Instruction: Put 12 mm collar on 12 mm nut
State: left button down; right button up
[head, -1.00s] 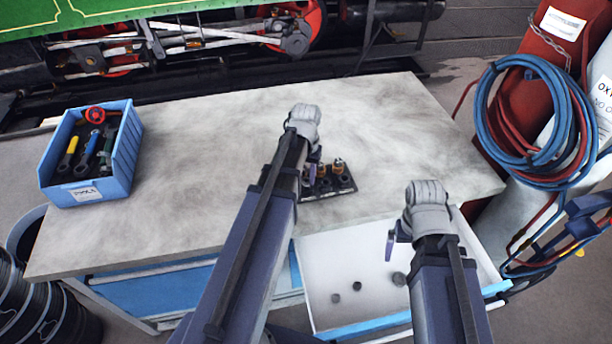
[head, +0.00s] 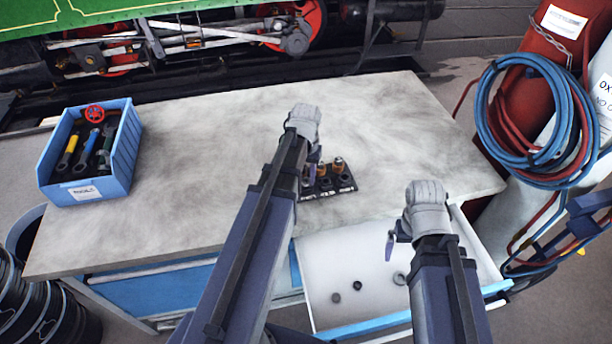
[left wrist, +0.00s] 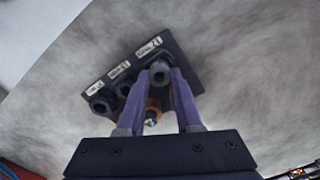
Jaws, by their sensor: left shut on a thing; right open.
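A black rack (head: 347,189) with label strips and several fittings stands on the bench; it also shows in the left wrist view (left wrist: 190,84). My left gripper (head: 310,172) is over its left end and hides part of it. In the left wrist view, the purple fingers (left wrist: 163,76) are shut on a grey ring (left wrist: 160,70), apparently the 12 mm collar, at the rack's right end. The 12 mm nut under it is hidden, so I cannot tell whether they touch. Two dark nuts (left wrist: 99,105) sit to the left. My right gripper (head: 391,243) is open above the drawer.
An open white drawer (head: 325,255) holds a few small dark rings (head: 357,285). A blue tool bin (head: 118,165) stands at the bench's left. Brass-coloured fittings (head: 338,162) rise at the rack's back. Gas bottles with hoses (head: 487,120) stand at right. The bench is otherwise clear.

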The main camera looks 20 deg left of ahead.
pick_arm(q)
jog(key=shift+f+b, duration=0.35)
jog(key=shift+b, duration=0.05)
dwell(2.1)
jog(key=shift+c, duration=1.7)
grip_release()
notch_tip(320, 180, up, 7)
jog(key=p, duration=0.7)
jog(key=shift+f, duration=0.15)
notch_tip(320, 180, down, 6)
jog(key=b, duration=0.6)
jog(key=shift+f+b, duration=0.25)
jog(key=shift+b, duration=0.1)
